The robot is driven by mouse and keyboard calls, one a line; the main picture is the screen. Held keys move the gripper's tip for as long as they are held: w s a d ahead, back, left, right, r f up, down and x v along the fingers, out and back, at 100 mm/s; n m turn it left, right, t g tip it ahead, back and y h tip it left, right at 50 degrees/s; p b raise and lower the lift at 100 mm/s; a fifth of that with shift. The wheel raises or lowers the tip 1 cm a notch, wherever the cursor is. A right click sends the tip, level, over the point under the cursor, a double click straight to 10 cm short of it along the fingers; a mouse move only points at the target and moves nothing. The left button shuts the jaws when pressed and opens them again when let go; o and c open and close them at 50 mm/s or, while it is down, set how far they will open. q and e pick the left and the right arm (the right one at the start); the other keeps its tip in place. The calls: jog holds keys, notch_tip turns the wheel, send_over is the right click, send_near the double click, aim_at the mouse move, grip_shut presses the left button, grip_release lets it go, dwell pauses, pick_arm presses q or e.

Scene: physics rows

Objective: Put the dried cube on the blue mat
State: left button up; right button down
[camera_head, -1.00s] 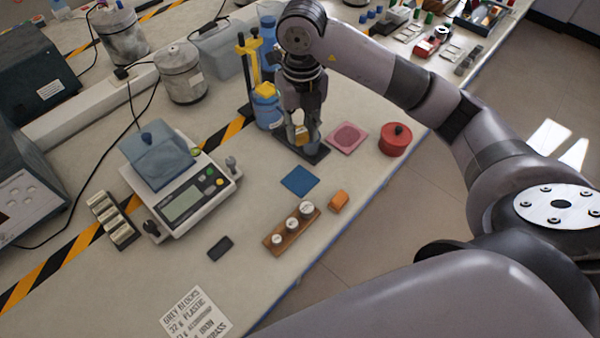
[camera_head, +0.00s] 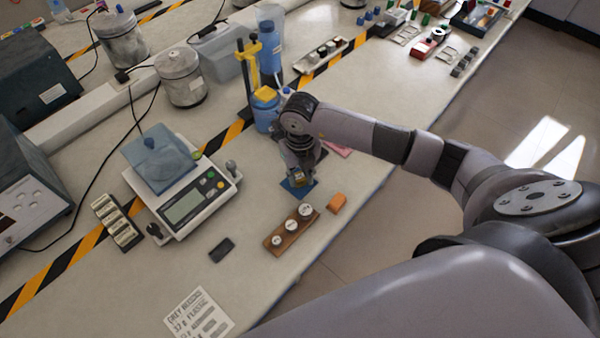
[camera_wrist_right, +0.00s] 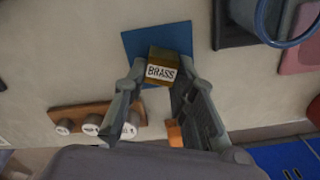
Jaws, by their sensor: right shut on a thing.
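The cube (camera_wrist_right: 168,54), brass-brown with a white BRASS label, is between the fingers of my right gripper (camera_wrist_right: 161,74) in the right wrist view. My right gripper (camera_head: 298,178) is shut on it, fingers pointing down, over the blue mat (camera_head: 290,191). The mat also shows in the right wrist view (camera_wrist_right: 136,44), behind the cube. I cannot tell whether the cube touches the mat or hangs just above it. In the head view the fingers hide most of the cube. My left gripper is in neither view.
A wooden weight holder (camera_head: 291,231) and an orange block (camera_head: 336,202) lie close in front of the mat. A pink mat (camera_head: 338,149) is partly hidden by my arm. The scale (camera_head: 188,205) stands to the left. Bare table lies between scale and mat.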

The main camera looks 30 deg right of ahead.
aim_at(300, 177)
jog(key=shift+f, duration=0.1)
jog(key=c, duration=1.3)
grip_release()
jog(key=shift+r, duration=0.3)
jog(key=shift+r+b, duration=1.3)
jog(key=shift+r, duration=4.55)
